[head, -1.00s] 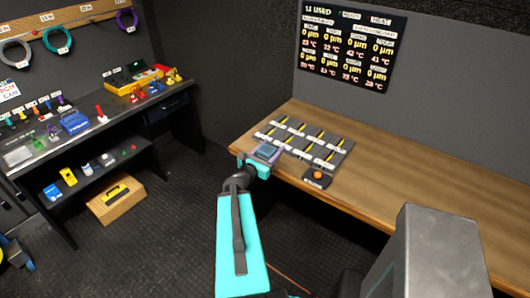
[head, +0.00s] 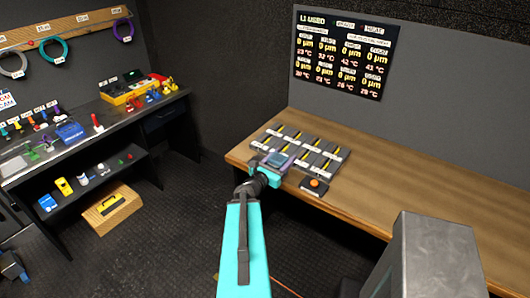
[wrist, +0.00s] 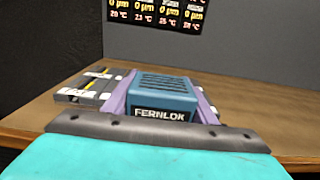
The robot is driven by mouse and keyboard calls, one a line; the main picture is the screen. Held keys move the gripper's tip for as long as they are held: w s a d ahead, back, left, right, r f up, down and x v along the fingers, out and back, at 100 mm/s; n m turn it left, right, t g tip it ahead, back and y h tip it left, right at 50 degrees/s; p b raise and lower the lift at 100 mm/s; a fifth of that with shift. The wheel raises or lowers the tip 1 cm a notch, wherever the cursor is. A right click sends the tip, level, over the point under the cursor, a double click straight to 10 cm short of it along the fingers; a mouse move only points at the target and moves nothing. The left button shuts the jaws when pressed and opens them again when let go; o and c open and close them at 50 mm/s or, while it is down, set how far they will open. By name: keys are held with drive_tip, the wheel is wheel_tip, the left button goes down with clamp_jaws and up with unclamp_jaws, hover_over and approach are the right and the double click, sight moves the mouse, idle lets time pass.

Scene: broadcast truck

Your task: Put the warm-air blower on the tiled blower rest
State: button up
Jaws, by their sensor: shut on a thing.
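My gripper (head: 272,168) is shut on a blue-grey vented box marked FERNLOK (wrist: 165,95), with its purple fingers on both sides of it. The box also shows small in the head view (head: 276,158). I cannot tell for sure that it is the warm-air blower. The box is over the front left part of the wooden table, by a grid of grey blocks (head: 322,158) with yellow strips and white labels. I cannot tell from the pictures whether it touches them. I cannot make out which thing is the tiled blower rest.
A black box with an orange button (head: 314,184) sits right of the gripper, near the front edge of the wooden table (head: 420,185). The table's right part is clear. A dark bench (head: 75,150) with many small items stands left. A temperature board (head: 345,50) hangs behind.

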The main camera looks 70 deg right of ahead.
drive_tip(key=shift+w+d+f+b, duration=0.3)
drive_tip(key=shift+d+b, duration=0.2)
drive_tip(key=shift+b, duration=2.15)
drive_tip(key=w+b, duration=0.1)
drive_tip(key=b, duration=0.5)
drive_tip(key=shift+w+d+b, duration=0.1)
drive_tip(key=shift+d+b, duration=0.25)
drive_tip(key=w+d, duration=0.8)
drive_tip(key=shift+w+d+f, duration=0.35)
drive_tip(key=shift+w+f, duration=0.05)
drive_tip(key=shift+w+d, duration=0.1)
drive_tip(key=shift+w+d+f+p, duration=0.1)
drive_tip(key=shift+f+p, duration=0.35)
drive_tip(key=shift+f, duration=0.45)
drive_tip(key=shift+w+d+f+p, duration=0.1)
drive_tip(key=shift+f+p, duration=0.3)
drive_tip(key=shift+f, duration=0.5)
drive_tip(key=shift+f, duration=0.15)
